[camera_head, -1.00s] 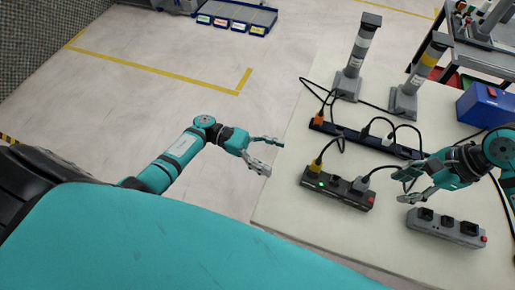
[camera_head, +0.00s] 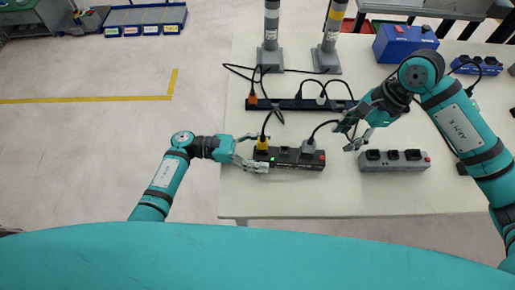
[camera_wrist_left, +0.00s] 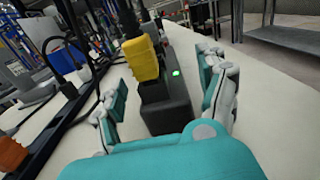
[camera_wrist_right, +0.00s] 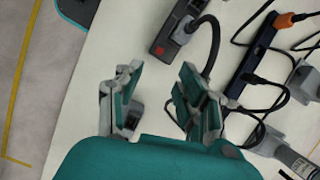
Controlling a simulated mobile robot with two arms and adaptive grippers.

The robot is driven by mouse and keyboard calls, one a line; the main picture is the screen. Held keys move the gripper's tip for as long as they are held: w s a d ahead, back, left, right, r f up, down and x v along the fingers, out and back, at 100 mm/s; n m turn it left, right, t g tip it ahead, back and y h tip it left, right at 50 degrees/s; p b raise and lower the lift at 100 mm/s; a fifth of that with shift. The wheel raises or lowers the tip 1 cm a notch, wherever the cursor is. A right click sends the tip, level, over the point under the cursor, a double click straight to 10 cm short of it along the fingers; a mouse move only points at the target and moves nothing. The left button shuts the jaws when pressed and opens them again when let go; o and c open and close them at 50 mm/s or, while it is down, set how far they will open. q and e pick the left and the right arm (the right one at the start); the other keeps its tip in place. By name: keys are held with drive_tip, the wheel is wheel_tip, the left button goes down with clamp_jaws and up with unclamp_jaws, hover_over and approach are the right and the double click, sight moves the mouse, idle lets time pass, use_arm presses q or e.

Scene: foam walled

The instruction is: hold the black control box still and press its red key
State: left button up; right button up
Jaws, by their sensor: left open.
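The black control box (camera_head: 289,160) lies on the pale table, with a yellow plug (camera_head: 262,143) near its left end and a red key (camera_head: 322,157) at its right end. My left gripper (camera_head: 266,154) is open at the left end. In the left wrist view, the box (camera_wrist_left: 166,105) and its green light (camera_wrist_left: 176,73) sit between the spread fingers; I cannot tell whether they touch it. My right gripper (camera_head: 350,140) is open and empty, to the right of the red key and apart from it. The box (camera_wrist_right: 175,30) shows beyond its fingers in the right wrist view.
A grey socket strip (camera_head: 394,161) lies right of the box. A long dark strip (camera_head: 300,104) with cables runs behind it. Two lamp posts (camera_head: 271,45), a blue box (camera_head: 405,42) and another blue unit (camera_head: 475,66) stand farther back. The front of the table is clear.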

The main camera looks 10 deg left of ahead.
use_arm(q)
drive_tip(key=shift+c, duration=0.3)
drive_tip(key=c, duration=1.4)
drive_tip(key=shift+c, duration=0.4)
use_arm(e)
drive_tip(key=shift+c, duration=0.4)
clamp_jaws()
